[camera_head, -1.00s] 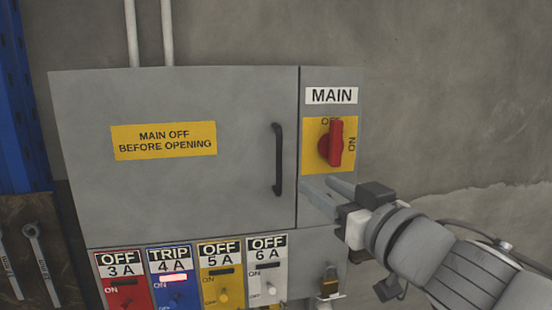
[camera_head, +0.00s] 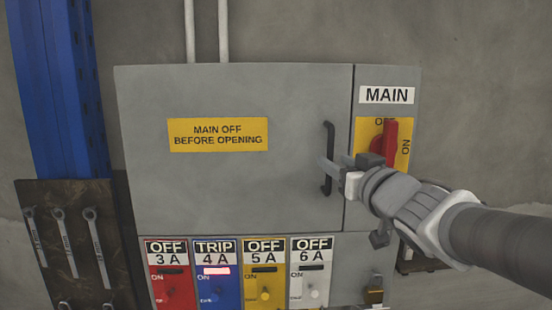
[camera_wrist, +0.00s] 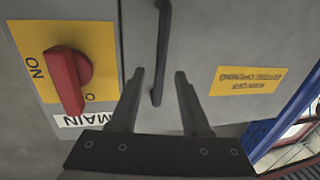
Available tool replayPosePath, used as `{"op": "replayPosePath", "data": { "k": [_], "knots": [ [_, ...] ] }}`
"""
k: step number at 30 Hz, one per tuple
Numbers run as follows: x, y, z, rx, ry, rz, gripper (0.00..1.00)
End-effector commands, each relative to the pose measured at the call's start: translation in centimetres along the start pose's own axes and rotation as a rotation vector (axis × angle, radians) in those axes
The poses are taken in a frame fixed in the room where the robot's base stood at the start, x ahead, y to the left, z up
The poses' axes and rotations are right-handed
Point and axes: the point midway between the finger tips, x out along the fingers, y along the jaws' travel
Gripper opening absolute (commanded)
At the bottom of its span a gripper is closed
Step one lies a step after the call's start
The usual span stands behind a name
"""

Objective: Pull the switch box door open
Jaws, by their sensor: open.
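The switch box door (camera_head: 230,185) is a grey, closed panel with a yellow "MAIN OFF BEFORE OPENING" label. Its black vertical bar handle (camera_head: 329,138) is near the right edge. My gripper (camera_head: 328,166) is open at the lower part of the handle, partly covering it. In the wrist view the handle (camera_wrist: 162,40) shows between the two fingertips of the gripper (camera_wrist: 159,73); I cannot tell whether either touches it. The red MAIN switch (camera_head: 390,142) sits on a yellow plate right of the door, turned toward OFF; it also shows in the wrist view (camera_wrist: 67,78).
Below the door are several coloured breaker panels (camera_head: 240,290), the blue one marked TRIP and lit. A padlock (camera_head: 374,292) hangs at the lower right. A blue post (camera_head: 60,90) and a board with wrenches (camera_head: 75,240) stand left.

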Motion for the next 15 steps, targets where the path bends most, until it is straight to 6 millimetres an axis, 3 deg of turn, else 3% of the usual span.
{"op": "replayPosePath", "data": {
  "k": [6, 15],
  "knots": [
    [2.6, 0.0, 0.0, -0.001, -0.002, 0.0, 0.47],
    [3.6, 0.0, 0.0, 0.0, 0.0, 0.0, 0.47]
  ]
}}
